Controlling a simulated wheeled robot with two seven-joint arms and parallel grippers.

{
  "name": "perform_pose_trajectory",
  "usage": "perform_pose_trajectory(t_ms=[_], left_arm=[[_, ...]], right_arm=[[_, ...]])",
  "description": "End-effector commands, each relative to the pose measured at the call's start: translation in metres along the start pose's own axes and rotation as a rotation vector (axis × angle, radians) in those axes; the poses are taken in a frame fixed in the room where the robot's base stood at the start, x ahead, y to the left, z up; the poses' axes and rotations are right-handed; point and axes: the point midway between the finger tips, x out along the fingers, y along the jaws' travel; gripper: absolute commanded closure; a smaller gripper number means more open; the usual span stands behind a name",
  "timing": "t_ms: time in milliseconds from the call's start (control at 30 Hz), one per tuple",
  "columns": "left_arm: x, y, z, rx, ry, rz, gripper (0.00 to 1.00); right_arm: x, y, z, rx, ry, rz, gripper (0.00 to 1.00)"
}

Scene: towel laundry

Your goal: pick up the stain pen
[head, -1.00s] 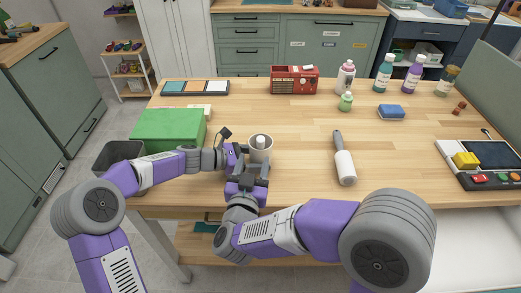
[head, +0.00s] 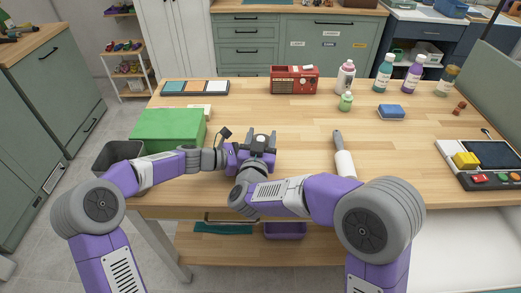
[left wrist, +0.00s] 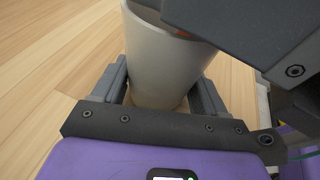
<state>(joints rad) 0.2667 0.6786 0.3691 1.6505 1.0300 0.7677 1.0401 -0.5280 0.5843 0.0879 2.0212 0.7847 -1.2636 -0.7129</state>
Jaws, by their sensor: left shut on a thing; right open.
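A pale grey cup (left wrist: 165,60) stands between the fingers of my left gripper (left wrist: 160,85), which is shut on it. In the head view my left gripper (head: 233,160) is partly hidden behind my right arm. My right gripper (head: 260,145) is open over the cup, its two fingers either side of a small white top (head: 260,138). This is probably the stain pen in the cup; its body is hidden. In the left wrist view a dark grey part of my right gripper covers some of the cup's mouth, and a bit of orange shows inside.
A lint roller (head: 344,163) lies to the right. A green box (head: 168,130) and dark bin (head: 118,155) are at left. A red radio (head: 294,80), several bottles and a blue sponge (head: 391,112) stand behind. The table's middle is clear.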

Motion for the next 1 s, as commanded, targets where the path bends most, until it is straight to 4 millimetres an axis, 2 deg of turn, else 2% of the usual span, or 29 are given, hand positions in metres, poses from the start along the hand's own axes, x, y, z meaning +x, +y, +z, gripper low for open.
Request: perform_pose_trajectory(t_ms=[67,400,767,867,1000], left_arm=[[0.0,0.0,-0.001,-0.001,0.001,0.0,0.44],[0.0,0.0,-0.001,-0.001,0.001,0.0,0.44],[0.0,0.0,-0.001,-0.001,0.001,0.0,0.44],[0.0,0.0,-0.001,-0.001,0.001,0.0,0.44],[0.0,0.0,-0.001,-0.001,0.001,0.001,0.44]], right_arm=[[0.0,0.0,0.0,0.0,0.0,0.0,0.48],[-0.001,0.0,0.0,0.0,-0.001,0.0,1.0],[-0.001,0.0,-0.003,0.001,0.001,0.0,1.0],[-0.001,-0.001,-0.012,0.002,0.002,0.001,1.0],[-0.001,-0.002,-0.041,0.006,0.005,0.0,1.0]])
